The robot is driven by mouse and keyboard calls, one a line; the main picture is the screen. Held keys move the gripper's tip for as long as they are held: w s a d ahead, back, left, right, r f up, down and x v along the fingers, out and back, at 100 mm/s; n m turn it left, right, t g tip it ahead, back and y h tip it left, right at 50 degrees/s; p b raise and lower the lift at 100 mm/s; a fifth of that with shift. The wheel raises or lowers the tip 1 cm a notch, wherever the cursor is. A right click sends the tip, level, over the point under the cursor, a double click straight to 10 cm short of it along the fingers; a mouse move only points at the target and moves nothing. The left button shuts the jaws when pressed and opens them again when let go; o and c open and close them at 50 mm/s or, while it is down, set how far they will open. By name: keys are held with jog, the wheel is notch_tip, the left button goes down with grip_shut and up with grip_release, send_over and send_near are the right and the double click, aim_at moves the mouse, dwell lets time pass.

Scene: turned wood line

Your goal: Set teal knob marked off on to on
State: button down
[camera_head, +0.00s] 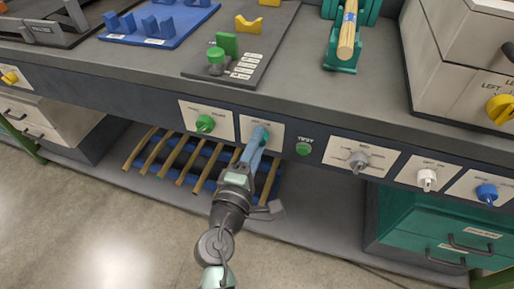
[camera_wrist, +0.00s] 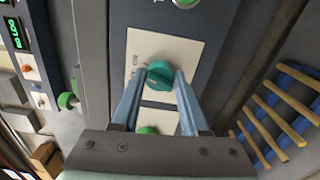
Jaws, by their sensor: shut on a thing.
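The teal knob (camera_wrist: 159,75) sits on a white label plate (camera_wrist: 190,52) on the dark front panel of the bench. In the wrist view my gripper (camera_wrist: 162,72) has one blue finger on each side of the knob, closed on it. In the head view my gripper (camera_head: 262,135) reaches up to the panel and covers most of the knob. The plate's lettering is partly hidden and too small to read, so I cannot tell which mark the knob points to.
A green knob (camera_head: 205,123) is to the left on the panel. A green TEST button (camera_head: 303,148), a grey knob (camera_head: 358,160), a white knob (camera_head: 427,179) and a blue knob (camera_head: 487,192) are to the right. Wooden rods (camera_head: 161,152) lie on the shelf below.

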jog(key=shift+m, duration=0.3)
jog(key=shift+c, duration=2.1)
grip_release()
jog(key=v, duration=1.3)
